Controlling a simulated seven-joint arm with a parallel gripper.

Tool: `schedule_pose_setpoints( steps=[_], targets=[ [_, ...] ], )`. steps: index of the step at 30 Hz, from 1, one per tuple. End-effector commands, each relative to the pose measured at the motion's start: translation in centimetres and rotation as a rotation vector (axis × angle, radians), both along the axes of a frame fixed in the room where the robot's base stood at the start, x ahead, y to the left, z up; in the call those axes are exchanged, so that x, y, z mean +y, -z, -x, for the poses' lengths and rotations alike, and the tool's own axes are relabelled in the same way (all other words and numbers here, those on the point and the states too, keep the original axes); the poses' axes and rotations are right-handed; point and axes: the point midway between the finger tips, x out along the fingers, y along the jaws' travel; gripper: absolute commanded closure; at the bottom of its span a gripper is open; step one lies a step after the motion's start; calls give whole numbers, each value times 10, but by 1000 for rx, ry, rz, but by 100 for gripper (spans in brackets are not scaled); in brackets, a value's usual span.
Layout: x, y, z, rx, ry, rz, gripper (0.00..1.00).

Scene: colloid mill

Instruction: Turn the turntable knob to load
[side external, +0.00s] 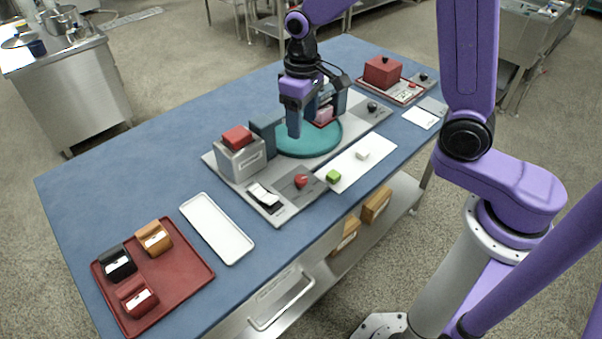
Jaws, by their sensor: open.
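A round teal turntable (318,148) sits in the middle of a grey base plate (215,161) on the blue table. A red knob (301,181) stands on a dark panel at the plate's front left. A black knob (372,106) stands at the plate's right end. I cannot tell which is the turntable knob, and no load label is readable. My gripper (308,120) points down over the turntable, open, apart from both knobs. It partly hides a pink block (324,115) and the blue-grey parts behind it.
A grey box with a red top (237,137) stands left of the turntable. A white tray (216,228) and a red tray (187,272) are at left. A red block (382,71) stands far right.

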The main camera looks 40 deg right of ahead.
Motion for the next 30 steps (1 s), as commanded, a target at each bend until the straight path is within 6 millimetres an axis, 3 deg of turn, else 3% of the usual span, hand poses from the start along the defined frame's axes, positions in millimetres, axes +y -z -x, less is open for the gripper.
schedule_pose_setpoints(
  steps=[11,30],
  targets=[
    [-3,18,-8,4,39,1,39],
    [-4,124,-6,6,38,2,39]
  ],
)
